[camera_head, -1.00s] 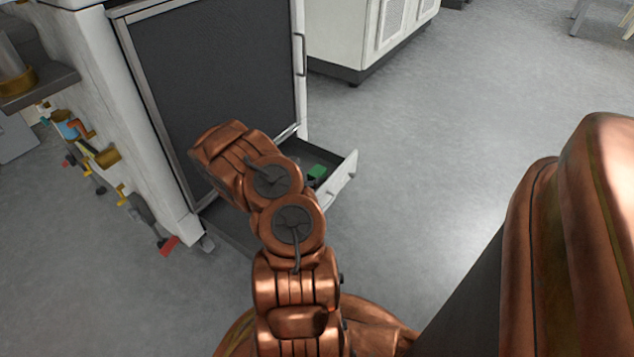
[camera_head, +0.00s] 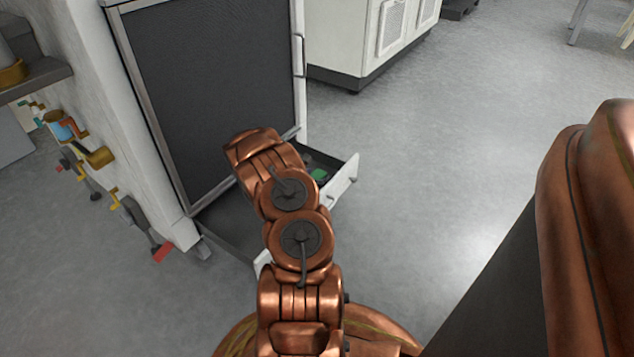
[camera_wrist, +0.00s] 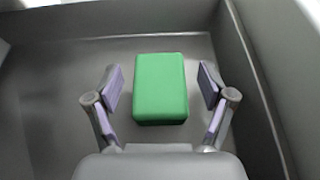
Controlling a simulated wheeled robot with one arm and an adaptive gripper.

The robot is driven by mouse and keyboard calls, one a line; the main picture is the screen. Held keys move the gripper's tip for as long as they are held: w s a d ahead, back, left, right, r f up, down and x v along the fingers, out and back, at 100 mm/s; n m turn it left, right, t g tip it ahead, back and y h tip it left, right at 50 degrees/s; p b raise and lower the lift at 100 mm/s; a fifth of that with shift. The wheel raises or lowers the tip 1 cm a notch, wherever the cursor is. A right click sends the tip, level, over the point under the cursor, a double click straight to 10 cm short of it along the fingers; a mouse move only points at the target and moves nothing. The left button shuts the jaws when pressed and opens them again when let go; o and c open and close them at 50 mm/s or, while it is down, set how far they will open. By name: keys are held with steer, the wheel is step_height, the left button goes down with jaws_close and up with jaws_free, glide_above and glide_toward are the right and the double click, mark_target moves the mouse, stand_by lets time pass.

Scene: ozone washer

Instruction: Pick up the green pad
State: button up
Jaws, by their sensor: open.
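The green pad (camera_wrist: 160,90) is a rectangular block lying on the floor of the open drawer in the wrist view. It also shows in the head view (camera_head: 319,174), small and partly hidden behind my arm. My gripper (camera_wrist: 160,85) is open, with one finger on each side of the pad. There is a gap between each finger and the pad in the picture. How high the fingers are above the drawer floor is hard to tell. In the head view my gripper is hidden behind my arm.
The drawer (camera_head: 345,180) is pulled out below a dark-panelled cabinet (camera_head: 215,90). Its side wall (camera_wrist: 262,90) rises close to the right finger. A white cabinet (camera_head: 360,40) stands behind. The grey floor (camera_head: 430,180) to the right is clear.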

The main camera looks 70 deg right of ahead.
mark_target(317, 175)
steer(key=c, duration=1.1)
steer(key=shift+r+p, duration=0.35)
steer(key=shift+r, duration=0.1)
step_height(317, 175, up, 4)
steer(key=shift+f+p, duration=0.25)
steer(key=shift+p, duration=0.95)
steer(key=w+a+p, duration=0.1)
steer(key=a+p, duration=0.1)
steer(key=a, duration=0.3)
steer(key=w+a+p, duration=0.1)
steer(key=a+p, duration=0.1)
steer(key=a, duration=0.4)
steer(key=w+a+p, duration=0.1)
steer(key=a+p, duration=0.1)
steer(key=a, duration=0.4)
steer(key=shift+w+a+f, duration=0.2)
steer(key=shift+w+f, duration=0.15)
steer(key=shift+w, duration=0.05)
steer(key=shift+w+r+p, duration=0.45)
steer(key=shift+r+p, duration=0.05)
steer(key=shift+p, duration=0.1)
steer(key=shift+w+d+r+p, duration=0.3)
steer(key=shift+w+r+p, duration=0.1)
steer(key=shift+r, duration=0.15)
steer(key=shift+w+d+r+p, duration=0.25)
steer(key=shift+w+r, duration=0.1)
steer(key=shift+r, duration=0.25)
steer(key=shift+w+d+r+p, duration=0.3)
steer(key=shift+w+r+p, duration=0.1)
steer(key=shift+r, duration=0.15)
